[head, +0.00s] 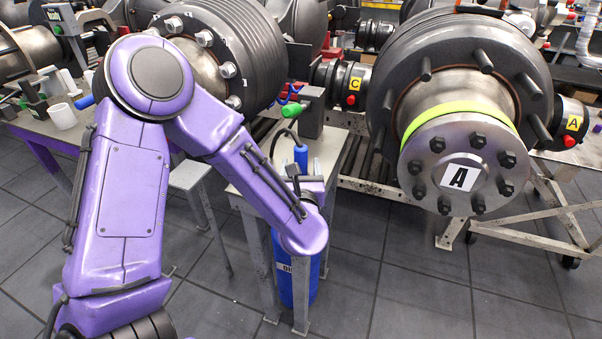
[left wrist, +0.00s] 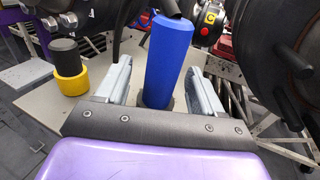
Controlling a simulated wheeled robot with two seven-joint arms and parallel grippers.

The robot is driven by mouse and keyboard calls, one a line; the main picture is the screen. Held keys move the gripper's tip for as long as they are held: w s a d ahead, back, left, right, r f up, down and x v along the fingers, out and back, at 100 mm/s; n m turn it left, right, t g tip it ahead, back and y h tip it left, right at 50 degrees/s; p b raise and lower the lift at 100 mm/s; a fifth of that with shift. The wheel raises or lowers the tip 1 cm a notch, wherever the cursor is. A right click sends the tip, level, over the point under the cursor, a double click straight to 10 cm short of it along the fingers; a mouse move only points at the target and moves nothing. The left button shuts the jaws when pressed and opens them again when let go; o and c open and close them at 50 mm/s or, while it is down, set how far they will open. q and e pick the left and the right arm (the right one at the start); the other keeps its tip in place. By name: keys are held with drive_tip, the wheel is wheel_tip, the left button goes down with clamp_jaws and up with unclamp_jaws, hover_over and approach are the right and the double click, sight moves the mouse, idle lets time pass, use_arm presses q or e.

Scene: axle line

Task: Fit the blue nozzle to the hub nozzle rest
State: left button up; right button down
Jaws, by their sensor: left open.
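The blue nozzle (left wrist: 168,62) shows large in the left wrist view as an upright blue cylinder with a dark upper end. The gripper is open. In the head view the nozzle (head: 301,157) shows just above my left gripper (head: 298,176), over the small table. A grey post with a green-tipped part (head: 311,112) stands behind it; I cannot tell if this is the hub nozzle rest. My right gripper is not in view.
The small grey table (head: 328,147) is under my left gripper. A black-and-yellow cylinder (left wrist: 69,68) stands left of it. A blue tank (head: 285,265) stands below the table.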

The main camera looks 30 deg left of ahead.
use_arm(q)
drive_tip(key=b+v, duration=0.1)
drive_tip(key=v, duration=0.5)
drive_tip(key=shift+d+f, duration=0.1)
drive_tip(key=p+v, duration=0.4)
drive_tip(key=shift+s+p, duration=0.1)
drive_tip(key=shift+p, duration=0.2)
